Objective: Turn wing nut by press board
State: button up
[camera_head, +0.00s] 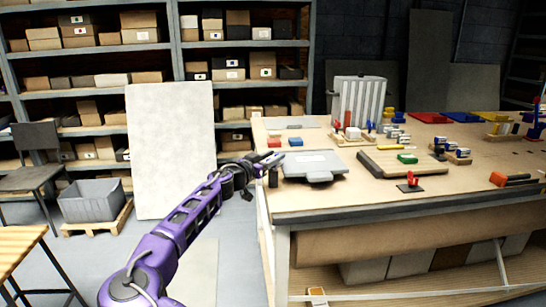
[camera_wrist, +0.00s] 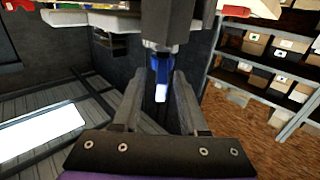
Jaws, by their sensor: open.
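My gripper (camera_head: 266,164) is at the left edge of the workbench, beside a grey flat board (camera_head: 313,164) with a front tab, which may be the press board. In the wrist view my gripper (camera_wrist: 160,98) is open, its two dark fingers apart. A blue piece with a white tip (camera_wrist: 161,72) shows between the fingers, below a dark upright post. It may be the wing nut, but I cannot tell for sure. I cannot tell whether the fingers touch it. The fingertips are small and partly hidden in the head view.
A white panel (camera_head: 172,150) leans on shelves behind my arm. A grey bin (camera_head: 92,201) stands left.

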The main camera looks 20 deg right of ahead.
grip_shut()
